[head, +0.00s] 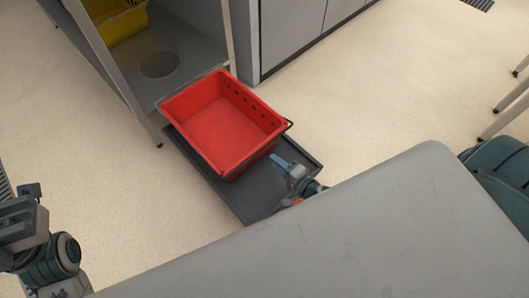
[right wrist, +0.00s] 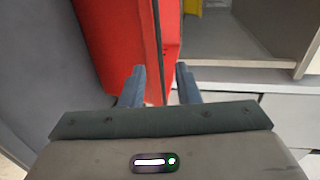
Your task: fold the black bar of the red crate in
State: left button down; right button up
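The red crate (head: 197,112) stands on a dark grey tray on the floor. Its thin black bar (head: 288,130) runs along the rim on the side facing my right gripper. In the right wrist view the bar (right wrist: 157,35) runs down the red crate (right wrist: 105,45) toward the gap between my fingers. My right gripper (head: 277,160) is just outside that side of the crate. In the right wrist view its two fingers (right wrist: 160,85) are apart, with no grip on the bar. My left gripper (head: 25,205) is at the far left, away from the crate; its fingers are unclear.
The dark tray (head: 250,205) extends past the crate. A grey rack (head: 190,55) with a yellow crate (head: 122,25) stands behind. A grey surface (head: 380,215) fills the front. Floor to the left and right of the tray is clear.

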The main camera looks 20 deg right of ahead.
jog(key=x, duration=0.6)
jog(key=shift+w, duration=0.3)
jog(key=shift+a+f, duration=0.15)
grip_shut()
